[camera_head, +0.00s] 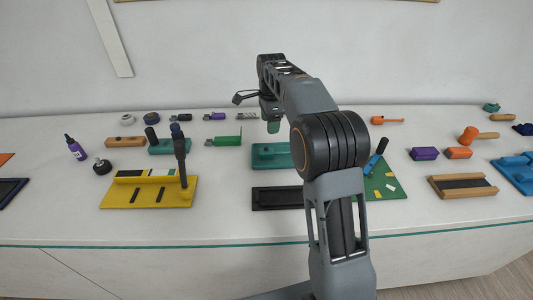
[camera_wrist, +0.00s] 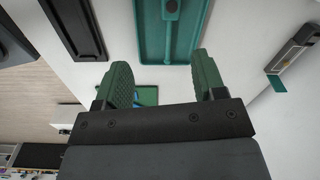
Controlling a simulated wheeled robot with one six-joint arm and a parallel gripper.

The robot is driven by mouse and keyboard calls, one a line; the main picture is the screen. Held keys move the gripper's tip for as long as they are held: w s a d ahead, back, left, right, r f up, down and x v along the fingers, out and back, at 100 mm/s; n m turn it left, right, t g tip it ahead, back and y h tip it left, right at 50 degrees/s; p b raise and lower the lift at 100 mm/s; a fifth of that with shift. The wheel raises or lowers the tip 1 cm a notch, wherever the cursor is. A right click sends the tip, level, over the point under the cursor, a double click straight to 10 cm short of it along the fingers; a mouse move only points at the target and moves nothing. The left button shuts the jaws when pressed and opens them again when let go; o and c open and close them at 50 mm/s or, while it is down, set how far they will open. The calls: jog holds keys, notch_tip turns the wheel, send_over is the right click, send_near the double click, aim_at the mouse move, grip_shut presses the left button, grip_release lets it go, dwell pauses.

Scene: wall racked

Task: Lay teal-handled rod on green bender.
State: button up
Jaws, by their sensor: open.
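A teal tray (camera_head: 262,157) stands mid-table, partly behind my arm. In the wrist view the tray (camera_wrist: 149,38) holds a long, teal rod-like piece (camera_wrist: 171,32) with a thicker end at the top, seemingly the teal-handled rod.
A black tray (camera_head: 262,206) lies in front of the teal tray. A yellow board (camera_head: 150,198) with an upright dark lever stands left. Small tools line the back.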

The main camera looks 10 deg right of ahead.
notch_tip(320, 180, down, 2)
jog(key=w+f+m, duration=0.1)
jog(key=w+m, duration=0.1)
send_over(269, 150)
jog(key=f, duration=0.6)
jog(key=shift+a, duration=0.2)
jog(key=shift+s+d+f+p, duration=0.1)
jog(key=shift+f+p, duration=0.2)
jog(key=shift+f, duration=1.3)
jog(key=shift+d+f+p, duration=0.1)
jog(key=shift+f+p, duration=0.2)
jog(key=shift+f, duration=1.25)
jog(key=shift+c, duration=0.4)
jog(key=c, duration=1)
grip_shut()
jog(key=shift+r, duration=0.15)
